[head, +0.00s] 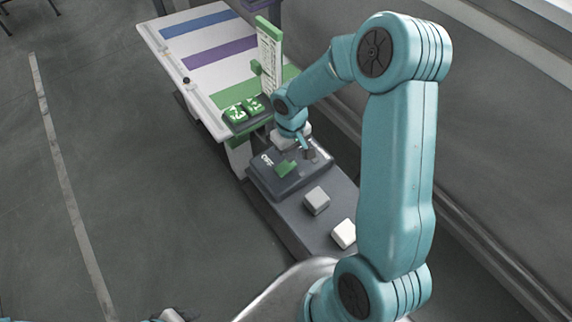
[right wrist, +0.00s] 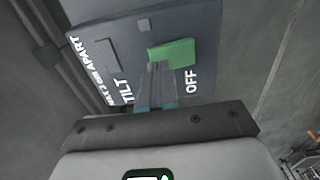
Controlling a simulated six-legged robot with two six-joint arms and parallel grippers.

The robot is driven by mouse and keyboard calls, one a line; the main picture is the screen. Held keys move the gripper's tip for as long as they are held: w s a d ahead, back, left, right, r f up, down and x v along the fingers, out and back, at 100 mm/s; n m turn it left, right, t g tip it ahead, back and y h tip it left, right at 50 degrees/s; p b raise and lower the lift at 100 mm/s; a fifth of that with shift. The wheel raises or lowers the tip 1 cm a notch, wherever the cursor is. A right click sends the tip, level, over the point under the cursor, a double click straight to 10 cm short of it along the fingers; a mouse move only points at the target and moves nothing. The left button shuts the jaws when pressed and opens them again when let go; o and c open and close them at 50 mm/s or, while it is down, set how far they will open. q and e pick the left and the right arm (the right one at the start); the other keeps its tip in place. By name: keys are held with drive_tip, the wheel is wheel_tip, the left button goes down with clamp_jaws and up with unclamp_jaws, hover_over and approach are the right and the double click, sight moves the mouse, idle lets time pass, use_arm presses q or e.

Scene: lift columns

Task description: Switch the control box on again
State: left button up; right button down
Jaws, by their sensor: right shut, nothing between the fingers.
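The control box (head: 262,180) is dark grey with white lettering and stands at the near end of the striped table. Its green switch (head: 286,168) sits on the top. In the right wrist view the box's face (right wrist: 128,52) shows the words OFF and TILT, and the green switch (right wrist: 178,51) lies beside OFF. My right gripper (head: 307,152) is over the box. In its wrist view the shut, empty fingers (right wrist: 154,68) point at the face and overlap the switch's lower left edge. I cannot tell whether they touch it. My left gripper does not show clearly.
The table (head: 205,85) has blue, purple and green stripes. Two green buttons (head: 243,109) sit at its near end, with a green-edged upright panel (head: 269,55) behind. Two pale blocks, one grey (head: 316,201) and one white (head: 343,234), stand on the grey base. Open floor lies left.

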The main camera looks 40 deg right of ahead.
drive_tip(key=shift+f+b, duration=1.05)
idle(0.4)
drive_tip(key=shift+r, duration=0.15)
drive_tip(key=shift+r+p, duration=2.4)
drive_tip(key=shift+r, duration=1.05)
